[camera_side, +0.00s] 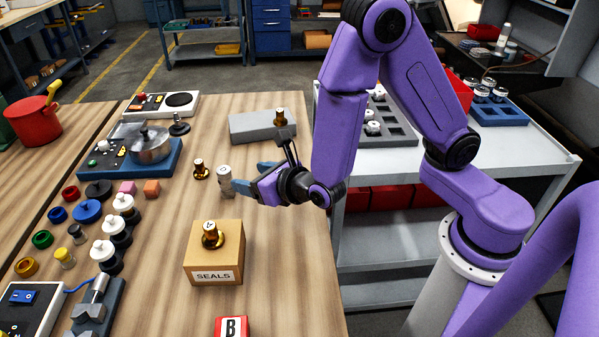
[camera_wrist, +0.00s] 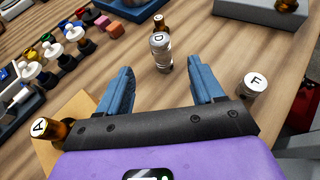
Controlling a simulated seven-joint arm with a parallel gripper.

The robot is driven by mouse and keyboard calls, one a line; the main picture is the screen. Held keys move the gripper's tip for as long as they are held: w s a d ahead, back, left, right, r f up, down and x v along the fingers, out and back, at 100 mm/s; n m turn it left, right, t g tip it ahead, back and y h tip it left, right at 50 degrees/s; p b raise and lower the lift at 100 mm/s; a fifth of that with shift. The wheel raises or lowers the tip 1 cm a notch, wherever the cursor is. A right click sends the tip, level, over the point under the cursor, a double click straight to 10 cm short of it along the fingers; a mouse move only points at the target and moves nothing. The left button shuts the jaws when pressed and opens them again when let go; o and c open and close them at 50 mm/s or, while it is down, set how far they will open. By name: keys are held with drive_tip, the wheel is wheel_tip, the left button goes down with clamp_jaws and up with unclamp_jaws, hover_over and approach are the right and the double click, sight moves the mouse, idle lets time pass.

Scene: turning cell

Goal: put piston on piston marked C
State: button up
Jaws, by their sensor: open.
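My gripper (camera_side: 252,177) is low over the wooden table, open and empty; its blue fingers also show in the wrist view (camera_wrist: 165,78). A grey metal piston marked D (camera_wrist: 161,52) stands upright just beyond the fingertips, lined up with the gap between them. It stands in the side view too (camera_side: 225,181), apart from the fingers. Another grey piston marked F (camera_wrist: 253,87) stands right of the right finger in the wrist view; in the side view I cannot make it out.
An amber bottle (camera_side: 200,169) stands close behind piston D. Bottle A (camera_side: 212,236) stands on the SEALS box (camera_side: 213,267). Left are a pot (camera_side: 149,147) and several coloured rings and knobs.

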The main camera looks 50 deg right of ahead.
drive_tip(key=s+d+r+m+g+h, duration=0.3)
drive_tip(key=s+d+m, duration=0.1)
drive_tip(key=d+m, duration=0.2)
drive_tip(key=s+d+r+m+g+h, duration=0.2)
drive_tip(key=s+d+m+h, duration=0.15)
drive_tip(key=d+m, duration=0.3)
drive_tip(key=s+a+r+m+g+y, duration=0.2)
drive_tip(key=s+m+g+y, duration=0.5)
drive_tip(key=s, duration=1.2)
drive_tip(key=m+g, duration=0.1)
drive_tip(key=m, duration=0.3)
drive_tip(key=shift+r, duration=0.15)
